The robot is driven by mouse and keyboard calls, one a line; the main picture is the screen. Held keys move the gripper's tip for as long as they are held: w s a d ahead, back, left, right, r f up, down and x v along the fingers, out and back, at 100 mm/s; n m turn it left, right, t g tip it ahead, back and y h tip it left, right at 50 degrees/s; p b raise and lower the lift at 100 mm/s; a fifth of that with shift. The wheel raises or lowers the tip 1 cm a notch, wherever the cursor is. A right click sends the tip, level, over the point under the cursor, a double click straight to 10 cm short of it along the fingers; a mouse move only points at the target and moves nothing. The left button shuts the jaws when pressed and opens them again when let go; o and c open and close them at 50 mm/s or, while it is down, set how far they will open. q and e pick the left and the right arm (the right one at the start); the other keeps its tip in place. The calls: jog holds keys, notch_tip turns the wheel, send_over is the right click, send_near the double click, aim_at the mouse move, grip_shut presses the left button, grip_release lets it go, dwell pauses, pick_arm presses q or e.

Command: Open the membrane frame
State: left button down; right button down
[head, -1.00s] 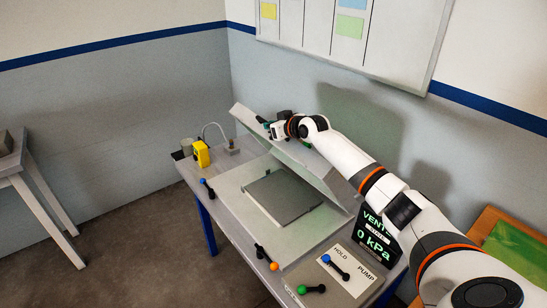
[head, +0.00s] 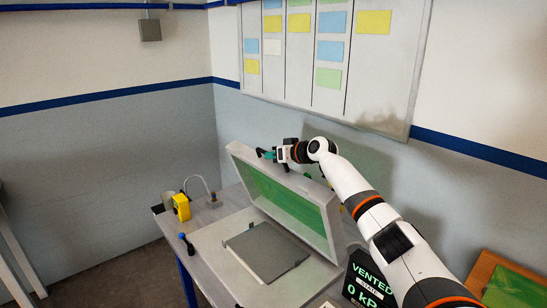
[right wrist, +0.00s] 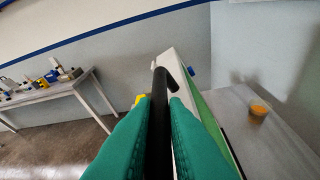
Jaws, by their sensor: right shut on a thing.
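The membrane frame (head: 331,222) stands steeply tilted up over the table, its green membrane (head: 285,205) showing on the underside. My right gripper (head: 268,155) is at the frame's raised upper edge. In the right wrist view its green fingers (right wrist: 158,125) are shut on the black bar handle (right wrist: 159,88). The frame's pale rim (right wrist: 176,66) and green membrane (right wrist: 212,122) show beside the handle there. Below the frame a flat grey plate (head: 262,252) lies on the pale bed (head: 215,238). My left gripper is not in view.
A yellow device (head: 181,207) and a grey block with a looped hose (head: 213,201) stand at the table's back left. A blue-knobbed lever (head: 187,243) is at the left edge. A display reading VENTED, 0 kPa (head: 362,283) stands right. A wall board hangs behind.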

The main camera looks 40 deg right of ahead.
jog(key=c, duration=1.5)
grip_release()
jog(key=shift+f, duration=0.15)
jog(key=shift+o, duration=0.2)
notch_tip(320, 180, up, 4)
jog(key=b, duration=0.3)
send_over(301, 178)
jog(key=shift+w+f, duration=0.1)
jog(key=shift+w, duration=0.3)
jog(key=shift+s+r, duration=0.3)
jog(key=shift+s, duration=0.15)
jog(key=shift+f, duration=0.1)
